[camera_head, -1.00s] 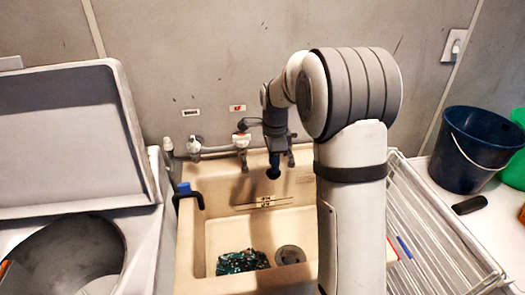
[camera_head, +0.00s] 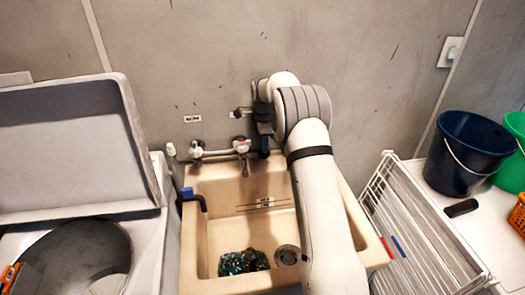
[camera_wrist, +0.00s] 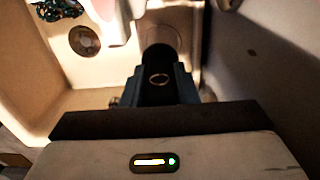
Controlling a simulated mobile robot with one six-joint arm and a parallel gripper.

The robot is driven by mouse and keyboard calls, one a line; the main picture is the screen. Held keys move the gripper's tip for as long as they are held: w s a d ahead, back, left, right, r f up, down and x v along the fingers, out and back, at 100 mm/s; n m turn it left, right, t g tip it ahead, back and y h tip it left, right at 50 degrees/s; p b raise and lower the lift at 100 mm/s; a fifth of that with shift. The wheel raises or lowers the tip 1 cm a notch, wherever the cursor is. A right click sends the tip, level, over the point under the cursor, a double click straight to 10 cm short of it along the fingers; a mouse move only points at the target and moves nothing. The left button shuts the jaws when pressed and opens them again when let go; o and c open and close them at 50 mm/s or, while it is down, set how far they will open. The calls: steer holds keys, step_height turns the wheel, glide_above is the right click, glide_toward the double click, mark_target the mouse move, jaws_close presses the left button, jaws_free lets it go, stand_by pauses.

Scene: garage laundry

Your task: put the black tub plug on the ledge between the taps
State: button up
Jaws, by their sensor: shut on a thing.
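My gripper (camera_wrist: 159,88) is shut on the black tub plug (camera_wrist: 158,62), whose small ring shows between the jaws in the wrist view. In the head view my gripper (camera_head: 264,140) is at the wall end of the beige tub (camera_head: 187,235), just right of the right tap (camera_head: 241,146). The left tap (camera_head: 196,150) is further along the same pipe. The ledge (camera_head: 218,170) is the tub's back rim below the taps. I cannot tell whether the plug touches it. The plug is not clear in the head view.
Patterned dark cloth (camera_head: 240,262) and a drain (camera_head: 287,255) are in the tub. A blue-and-black clamp (camera_head: 191,198) sits on its left rim. A white rack (camera_head: 415,225) and blue bucket (camera_head: 470,150) stand right, an open washer (camera_head: 75,255) left.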

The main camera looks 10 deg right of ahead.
step_height(320, 180, down, 4)
steer(key=shift+w+p, duration=0.1)
steer(key=shift+p, duration=0.7)
steer(key=shift+w+f, duration=0.1)
steer(key=shift+f, duration=0.25)
steer(key=shift+f, duration=0.1)
steer(key=o, duration=1)
